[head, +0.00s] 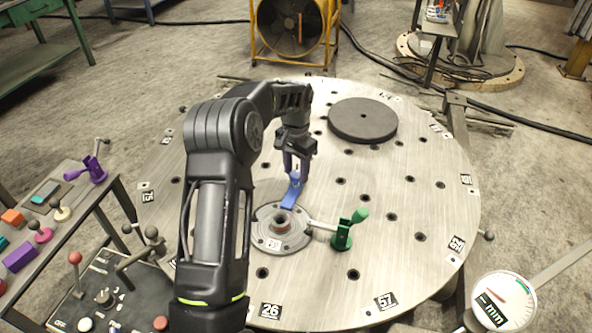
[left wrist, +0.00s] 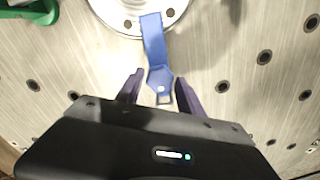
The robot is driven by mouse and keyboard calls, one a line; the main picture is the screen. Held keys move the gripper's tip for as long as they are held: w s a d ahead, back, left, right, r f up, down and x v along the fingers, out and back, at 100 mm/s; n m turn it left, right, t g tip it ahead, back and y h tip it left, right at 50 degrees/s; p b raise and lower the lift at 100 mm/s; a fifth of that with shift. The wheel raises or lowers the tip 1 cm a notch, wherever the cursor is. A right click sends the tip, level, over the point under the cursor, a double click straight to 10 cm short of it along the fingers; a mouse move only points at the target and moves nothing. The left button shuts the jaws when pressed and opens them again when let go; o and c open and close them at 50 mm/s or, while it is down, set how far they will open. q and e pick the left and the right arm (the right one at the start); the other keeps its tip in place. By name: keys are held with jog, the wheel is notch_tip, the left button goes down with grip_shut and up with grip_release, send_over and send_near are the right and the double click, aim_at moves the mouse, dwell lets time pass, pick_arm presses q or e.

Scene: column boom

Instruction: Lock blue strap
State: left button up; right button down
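The blue strap (head: 291,192) is a short flat bar on the round metal table, reaching from the edge of the round flange (head: 266,237) toward my gripper. In the left wrist view the strap (left wrist: 154,42) runs from the flange (left wrist: 118,12) down to a wider end with a small slot. My left gripper (head: 296,172) points down over that end. In the left wrist view its two dark fingers (left wrist: 160,88) stand apart, one on each side of the strap's end, with gaps visible. My right gripper is not in view.
A green toggle clamp (head: 343,231) stands right of the flange, its arm reaching to it. A dark disc (head: 362,120) lies farther back on the holed round table (head: 420,185). A dial gauge (head: 502,300) is front right. A side bench with coloured parts is at left.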

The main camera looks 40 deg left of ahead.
aim_at(296, 174)
pick_arm(q)
jog(key=shift+o, duration=1.1)
notch_tip(296, 174, up, 8)
jog(key=shift+f, duration=0.1)
